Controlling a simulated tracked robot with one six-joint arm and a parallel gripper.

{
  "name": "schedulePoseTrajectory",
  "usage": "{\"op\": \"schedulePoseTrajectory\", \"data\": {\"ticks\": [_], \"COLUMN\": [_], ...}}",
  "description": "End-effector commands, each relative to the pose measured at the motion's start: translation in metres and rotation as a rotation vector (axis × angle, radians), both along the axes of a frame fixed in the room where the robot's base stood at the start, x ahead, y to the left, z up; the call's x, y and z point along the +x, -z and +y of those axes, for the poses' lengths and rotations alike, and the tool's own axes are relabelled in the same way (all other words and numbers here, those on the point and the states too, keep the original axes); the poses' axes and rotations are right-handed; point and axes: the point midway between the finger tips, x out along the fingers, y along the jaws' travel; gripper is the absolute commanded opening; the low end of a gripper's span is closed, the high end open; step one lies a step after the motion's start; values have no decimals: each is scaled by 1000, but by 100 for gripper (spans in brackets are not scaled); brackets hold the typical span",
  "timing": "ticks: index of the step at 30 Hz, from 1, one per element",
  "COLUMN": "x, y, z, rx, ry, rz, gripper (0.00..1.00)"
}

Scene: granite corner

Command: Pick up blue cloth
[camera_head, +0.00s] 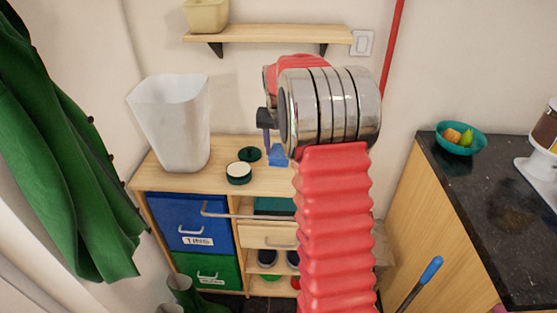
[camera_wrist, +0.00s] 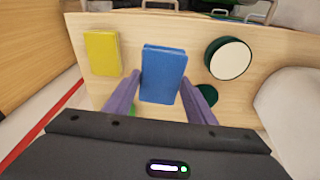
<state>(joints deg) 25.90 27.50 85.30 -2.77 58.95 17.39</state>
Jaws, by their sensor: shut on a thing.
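The blue cloth (camera_wrist: 163,72) is a folded rectangular block between the two purple fingers of my gripper (camera_wrist: 161,88) in the wrist view. My gripper is shut on it, with a finger along each side. In the head view the blue cloth (camera_head: 278,157) shows as a small patch just below the purple finger of my gripper (camera_head: 267,138), above the wooden cabinet top (camera_head: 205,180). My arm hides part of it there. I cannot tell whether it still touches the cabinet top.
A yellow cloth (camera_wrist: 102,53) lies beside the blue one in the wrist view. A round white-topped green tin (camera_head: 238,172), a dark green lid (camera_head: 249,154) and a tall white bin (camera_head: 172,120) stand on the cabinet. A wall shelf (camera_head: 265,34) is above.

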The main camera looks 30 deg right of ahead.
Motion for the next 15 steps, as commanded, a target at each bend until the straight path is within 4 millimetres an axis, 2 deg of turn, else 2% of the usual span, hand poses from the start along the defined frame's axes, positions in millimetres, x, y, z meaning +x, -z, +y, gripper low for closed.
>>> {"op": "schedulePoseTrajectory", "data": {"ticks": [3,6,15], "x": [0,0,0], "y": [-14,-19,-21], "z": [0,0,0], "rx": [-1,0,0], "ry": [0,0,0], "rz": [-1,0,0], "gripper": [28,28,28]}}
